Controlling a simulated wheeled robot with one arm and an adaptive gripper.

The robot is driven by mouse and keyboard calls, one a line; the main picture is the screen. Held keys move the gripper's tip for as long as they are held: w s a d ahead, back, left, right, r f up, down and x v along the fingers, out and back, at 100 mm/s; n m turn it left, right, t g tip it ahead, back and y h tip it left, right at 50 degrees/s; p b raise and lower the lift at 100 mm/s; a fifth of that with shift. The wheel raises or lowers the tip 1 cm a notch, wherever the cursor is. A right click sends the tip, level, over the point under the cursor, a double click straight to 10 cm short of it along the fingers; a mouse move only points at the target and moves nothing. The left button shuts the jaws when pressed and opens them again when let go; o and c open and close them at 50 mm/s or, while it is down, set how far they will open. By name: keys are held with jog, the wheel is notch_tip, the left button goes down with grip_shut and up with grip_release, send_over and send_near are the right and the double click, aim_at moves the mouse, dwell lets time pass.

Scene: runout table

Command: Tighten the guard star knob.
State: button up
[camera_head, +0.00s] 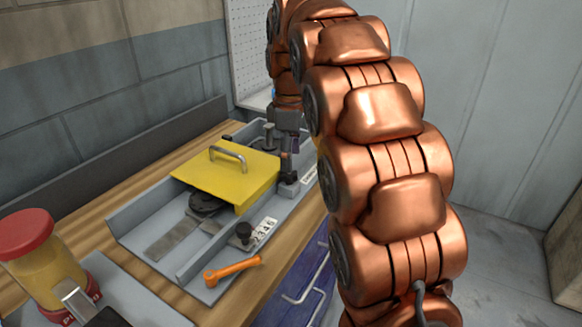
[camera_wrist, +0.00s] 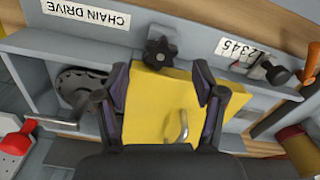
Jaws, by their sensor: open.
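The black star knob (camera_wrist: 160,52) sits on a grey bracket at the edge of the yellow guard (camera_wrist: 150,110), in the upper middle of the wrist view. The guard, with its metal handle, also shows in the head view (camera_head: 215,181). My gripper (camera_wrist: 161,72) is open and empty. Its two fingers are apart, on either side of the knob in the wrist view, with no contact visible. In the head view my gripper (camera_head: 289,150) points down above the guard's right edge. The knob is hard to make out there.
A black round knob (camera_head: 244,232) and an orange lever (camera_head: 232,270) are at the tray's near end. A yellow pot with a red top (camera_head: 40,255) stands front left. A dark sprocket (camera_wrist: 80,85) and a red-handled part (camera_wrist: 16,137) lie left in the wrist view.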

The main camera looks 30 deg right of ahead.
aim_at(289, 178)
jog(key=shift+s+f, duration=0.1)
jog(key=shift+f, duration=1.95)
jog(key=c, duration=1.1)
jog(key=shift+c, duration=0.2)
jog(key=m, duration=0.3)
jog(key=shift+m, duration=2.3)
